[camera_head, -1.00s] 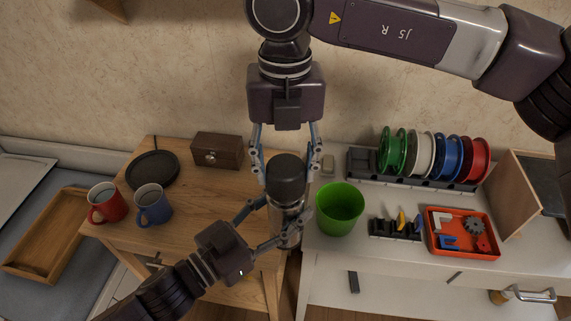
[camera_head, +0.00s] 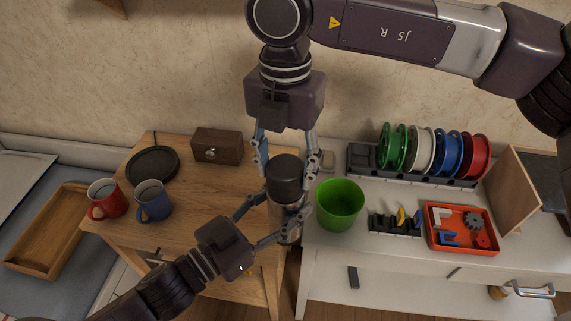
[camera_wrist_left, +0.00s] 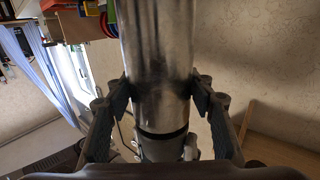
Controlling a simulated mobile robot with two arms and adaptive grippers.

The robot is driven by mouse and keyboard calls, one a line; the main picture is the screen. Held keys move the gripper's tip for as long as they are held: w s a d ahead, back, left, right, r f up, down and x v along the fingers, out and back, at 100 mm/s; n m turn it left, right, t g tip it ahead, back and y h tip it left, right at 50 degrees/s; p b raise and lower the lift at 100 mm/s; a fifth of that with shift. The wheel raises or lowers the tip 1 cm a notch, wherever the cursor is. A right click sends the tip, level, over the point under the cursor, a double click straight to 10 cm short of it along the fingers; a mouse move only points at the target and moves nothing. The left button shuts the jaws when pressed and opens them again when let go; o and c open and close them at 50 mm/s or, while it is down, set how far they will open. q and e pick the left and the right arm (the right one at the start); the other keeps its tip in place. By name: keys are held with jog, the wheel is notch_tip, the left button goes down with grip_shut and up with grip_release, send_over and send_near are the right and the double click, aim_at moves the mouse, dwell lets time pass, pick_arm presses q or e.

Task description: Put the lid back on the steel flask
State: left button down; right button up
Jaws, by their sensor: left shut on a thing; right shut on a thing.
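The steel flask (camera_head: 290,230) is upright, near the gap between the wooden and white tables. My left gripper (camera_head: 274,217) is shut around its body from the near left. The flask's bare metal side (camera_wrist_left: 158,75) fills the middle of the left wrist view, between the two fingers. The dark lid (camera_head: 286,172) is directly above the flask, in line with it. My right gripper (camera_head: 287,190) reaches down from above and is shut on the lid. The fingers hide the join, so I cannot tell how fully the lid is seated.
A green cup (camera_head: 340,207) stands close to the right of the flask. A red tray (camera_head: 462,243) and a rack of spools (camera_head: 412,177) are further right. Red (camera_head: 106,200) and blue (camera_head: 151,203) mugs, a black round pad (camera_head: 152,167) and a wooden box (camera_head: 217,147) are left.

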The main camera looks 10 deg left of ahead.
jog(key=m, duration=1)
jog(key=shift+m, duration=0.3)
jog(key=m, duration=0.4)
jog(key=o, duration=1.1)
jog(key=shift+o, duration=0.2)
jog(key=shift+r, duration=2.3)
